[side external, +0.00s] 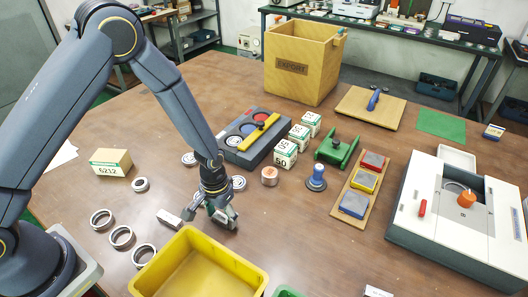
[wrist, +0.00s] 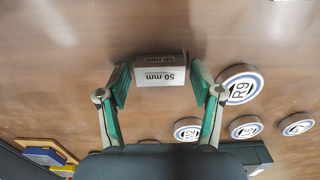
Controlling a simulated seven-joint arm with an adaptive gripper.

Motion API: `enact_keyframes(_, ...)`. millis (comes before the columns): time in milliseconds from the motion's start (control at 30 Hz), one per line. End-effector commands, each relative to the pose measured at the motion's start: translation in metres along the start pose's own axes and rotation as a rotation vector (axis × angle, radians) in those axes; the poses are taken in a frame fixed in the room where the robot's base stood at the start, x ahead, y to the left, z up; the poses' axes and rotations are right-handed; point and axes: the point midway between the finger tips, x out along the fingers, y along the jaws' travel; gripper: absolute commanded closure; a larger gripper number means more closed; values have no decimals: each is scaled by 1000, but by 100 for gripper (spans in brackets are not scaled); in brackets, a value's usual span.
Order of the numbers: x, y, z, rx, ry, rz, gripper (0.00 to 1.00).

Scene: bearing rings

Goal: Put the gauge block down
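The gauge block (wrist: 160,76) is a small pale block marked "50 mm". In the wrist view it sits between my fingertips, with a narrow gap showing on each side. In the side view a light block (side external: 169,218), which looks like the same one, rests on the brown table just left of my fingers. My gripper (side external: 209,214) is low over the table, its fingers apart; in the wrist view its green pads (wrist: 160,85) flank the block. Whether the block's underside is fully on the table is hard to tell.
A yellow bin (side external: 245,270) stands close in front of my gripper. Several bearing rings (side external: 121,237) lie to the left, near a 6212 box (side external: 110,162).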

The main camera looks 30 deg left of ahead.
Motion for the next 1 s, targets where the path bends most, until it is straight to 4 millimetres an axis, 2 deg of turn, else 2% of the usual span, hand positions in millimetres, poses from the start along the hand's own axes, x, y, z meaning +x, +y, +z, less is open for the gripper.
enact_keyframes(333, 0, 0, 0, 0, 0, 0, 23)
enact_keyframes(467, -8, 0, 0, 0, 1, 0, 23)
enact_keyframes(567, -25, 0, -1, 1, 4, 1, 23)
enact_keyframes(800, -80, 0, -2, 0, 6, 2, 23)
enact_keyframes(1000, -113, 0, -1, 0, 3, 1, 23)
